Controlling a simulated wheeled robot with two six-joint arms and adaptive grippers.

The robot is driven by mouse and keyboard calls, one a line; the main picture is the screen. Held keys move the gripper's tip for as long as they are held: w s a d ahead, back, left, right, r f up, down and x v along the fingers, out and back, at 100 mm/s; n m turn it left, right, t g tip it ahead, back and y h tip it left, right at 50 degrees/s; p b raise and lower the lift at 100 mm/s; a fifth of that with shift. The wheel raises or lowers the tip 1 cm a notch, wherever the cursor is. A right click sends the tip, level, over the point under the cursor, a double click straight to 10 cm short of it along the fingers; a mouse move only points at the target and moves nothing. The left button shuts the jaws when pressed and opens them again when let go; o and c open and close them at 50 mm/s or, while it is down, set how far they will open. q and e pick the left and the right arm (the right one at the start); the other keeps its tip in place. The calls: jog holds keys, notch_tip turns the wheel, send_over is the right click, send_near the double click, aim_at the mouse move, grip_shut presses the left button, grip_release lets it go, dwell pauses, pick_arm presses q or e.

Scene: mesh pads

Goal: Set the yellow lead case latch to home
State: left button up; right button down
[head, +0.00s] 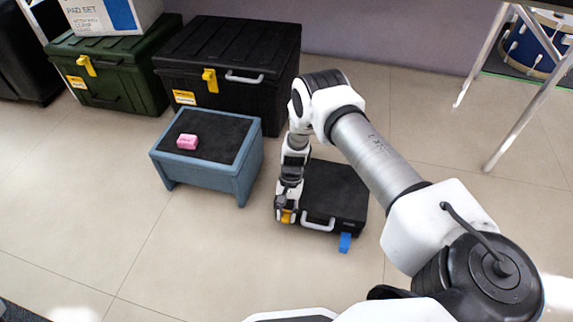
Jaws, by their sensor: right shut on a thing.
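A small black case (338,190) lies on the floor with a pale grey handle (318,223) on its front. A yellow latch (287,216) shows at the front left of this case, partly covered by my right gripper. My right gripper (286,208) points down at the latch and is shut on it. The fingers hide most of the latch, so its exact position is hard to tell. A blue tag (345,242) hangs at the case's front right. My left gripper is out of view.
A blue-grey stool (247,173) with a pink block (187,142) stands left of my right gripper. A large black case (228,50) and a green case (125,75), each with a yellow latch, stand behind. Table legs (525,85) are at the right. The front-left floor is clear.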

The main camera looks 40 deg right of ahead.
jog(key=shift+w, duration=0.1)
jog(key=c, duration=0.9)
grip_release()
jog(key=shift+r, duration=0.1)
jog(key=v, duration=1.2)
